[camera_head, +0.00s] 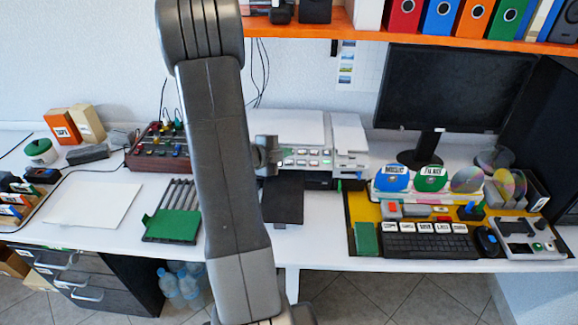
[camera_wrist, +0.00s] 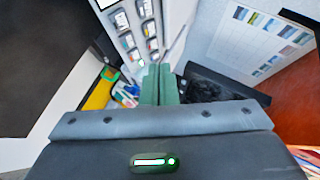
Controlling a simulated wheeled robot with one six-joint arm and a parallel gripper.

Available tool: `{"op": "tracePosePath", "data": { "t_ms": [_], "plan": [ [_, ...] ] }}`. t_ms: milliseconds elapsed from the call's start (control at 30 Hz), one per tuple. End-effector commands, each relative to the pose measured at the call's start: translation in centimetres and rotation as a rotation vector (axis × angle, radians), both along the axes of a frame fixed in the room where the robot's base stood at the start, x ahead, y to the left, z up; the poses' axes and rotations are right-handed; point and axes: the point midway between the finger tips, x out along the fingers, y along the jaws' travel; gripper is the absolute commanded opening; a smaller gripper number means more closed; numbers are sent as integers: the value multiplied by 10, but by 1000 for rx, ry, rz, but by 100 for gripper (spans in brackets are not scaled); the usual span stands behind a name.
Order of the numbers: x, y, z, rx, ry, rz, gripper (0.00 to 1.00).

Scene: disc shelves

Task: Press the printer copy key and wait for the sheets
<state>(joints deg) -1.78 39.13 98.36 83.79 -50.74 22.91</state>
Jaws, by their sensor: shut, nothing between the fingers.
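The white printer (camera_head: 290,125) stands at the back middle of the desk. Its front panel (camera_head: 308,157) carries several small light keys and a green one. I cannot tell from here which is the copy key. A dark output tray (camera_head: 284,203) juts out below the panel; its visible part is bare. My gripper (camera_head: 270,154) is at the left end of the panel, partly hidden behind my arm. In the wrist view its green fingers (camera_wrist: 160,84) are together and empty, beside the key panel (camera_wrist: 138,30). Whether the fingertips touch a key is not clear.
A monitor (camera_head: 455,90), a keyboard (camera_head: 430,245) and a disc rack stand at the right. An orange shelf (camera_head: 350,28) with binders hangs above. A green-fronted sorter (camera_head: 172,227) and a white sheet (camera_head: 92,203) lie at the left.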

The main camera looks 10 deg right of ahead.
Motion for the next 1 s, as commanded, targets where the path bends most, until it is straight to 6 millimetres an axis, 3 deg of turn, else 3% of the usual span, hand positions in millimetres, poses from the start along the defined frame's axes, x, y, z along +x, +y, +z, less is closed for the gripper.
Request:
{"op": "tracePosePath", "data": {
  "t_ms": [100,400,1000],
  "plan": [
    [9,-3,-21,0,0,0,0],
    [24,-6,-47,0,1,1,0],
    [27,-8,-51,0,0,1,0]
  ]
}}
